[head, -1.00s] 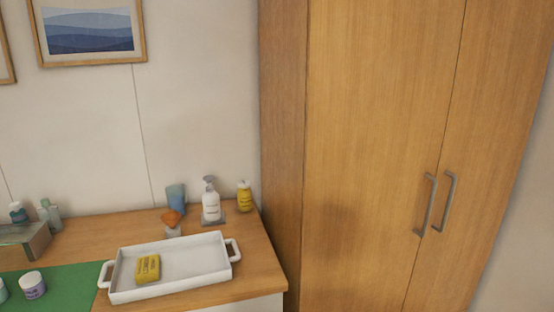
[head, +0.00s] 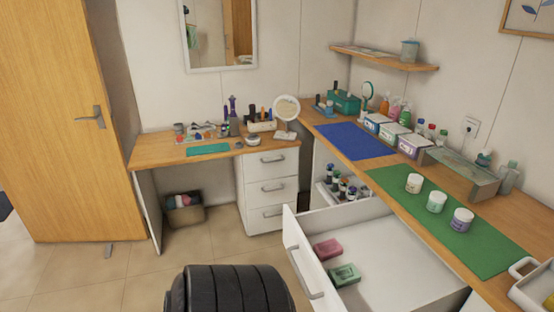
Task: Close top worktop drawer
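The open worktop drawer (head: 380,262) is white and juts out from under the long wooden worktop at the lower right of the head view. Its front panel (head: 305,262) carries a grey bar handle (head: 304,273). A pink soap bar (head: 327,249) and a green soap bar (head: 344,275) lie inside near the front. The drawer's right part runs under the worktop. Neither of my grippers shows in the head view.
A black ribbed seat or cushion (head: 232,290) stands left of the drawer front. Jars (head: 436,202) stand on the green mat (head: 482,245) above the drawer. A white tray (head: 524,268) is at the right edge. A vanity desk (head: 160,152) stands behind. Floor at left is clear.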

